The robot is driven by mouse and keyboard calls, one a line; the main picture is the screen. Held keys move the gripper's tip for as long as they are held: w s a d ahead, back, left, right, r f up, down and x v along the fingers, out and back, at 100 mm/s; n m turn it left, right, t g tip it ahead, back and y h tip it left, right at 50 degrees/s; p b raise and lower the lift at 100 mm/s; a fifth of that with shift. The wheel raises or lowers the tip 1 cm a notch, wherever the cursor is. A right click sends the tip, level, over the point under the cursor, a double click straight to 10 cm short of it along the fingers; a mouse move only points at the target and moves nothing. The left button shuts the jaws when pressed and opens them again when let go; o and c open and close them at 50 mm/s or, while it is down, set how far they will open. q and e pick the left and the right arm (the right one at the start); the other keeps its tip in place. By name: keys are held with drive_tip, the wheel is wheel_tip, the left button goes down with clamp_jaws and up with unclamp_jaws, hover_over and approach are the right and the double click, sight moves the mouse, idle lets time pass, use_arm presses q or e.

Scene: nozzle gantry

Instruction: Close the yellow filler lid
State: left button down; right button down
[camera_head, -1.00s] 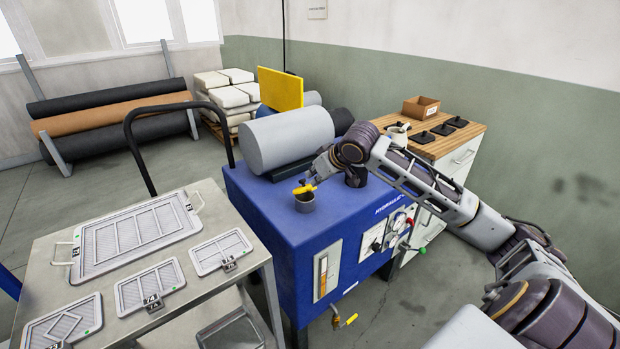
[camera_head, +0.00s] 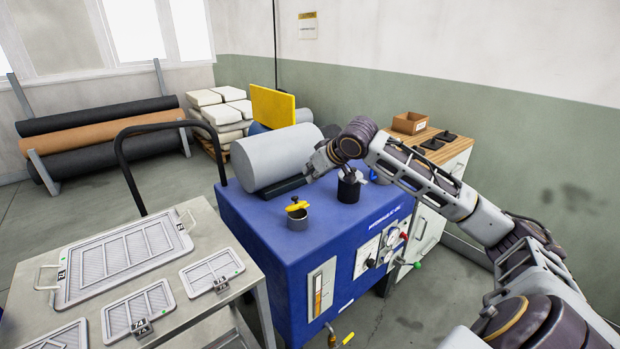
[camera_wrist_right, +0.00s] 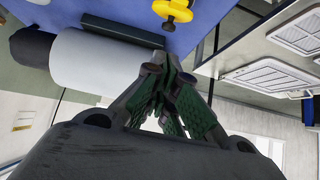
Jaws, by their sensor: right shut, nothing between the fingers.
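The yellow filler lid (camera_head: 297,205) is at the top of the short grey filler neck (camera_head: 298,222) on the blue hydraulic unit (camera_head: 262,232). It lies across the neck's mouth, and I cannot tell whether it sits flush. In the right wrist view the yellow lid (camera_wrist_right: 172,10) shows at the top edge, partly cut off. My right gripper (camera_head: 312,172) is behind and above the lid, apart from it, near the grey cylinder. In the wrist view its fingers (camera_wrist_right: 172,78) are together and empty. My left gripper is not in view.
A large grey cylinder (camera_head: 274,160) lies on the unit behind the neck. A black capped fitting (camera_head: 349,187) stands to the right. A cart (camera_head: 190,258) with filter panels is at the left front. Valves and gauges are on the unit's front.

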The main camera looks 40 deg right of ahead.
hover_over(297, 197)
drive_tip(key=s, duration=0.1)
drive_tip(key=f, duration=0.5)
drive_tip(key=shift+s+d+f, duration=0.15)
drive_tip(key=shift+s+f, duration=0.05)
drive_tip(key=shift+f, duration=0.15)
drive_tip(key=shift+w+f, duration=0.45)
drive_tip(key=shift+s+f, duration=0.7)
drive_tip(key=shift+f, duration=0.3)
drive_tip(key=shift+s+f, duration=0.25)
drive_tip(key=shift+f, duration=0.2)
drive_tip(key=shift+s+f, duration=0.15)
drive_tip(key=shift+f, duration=0.05)
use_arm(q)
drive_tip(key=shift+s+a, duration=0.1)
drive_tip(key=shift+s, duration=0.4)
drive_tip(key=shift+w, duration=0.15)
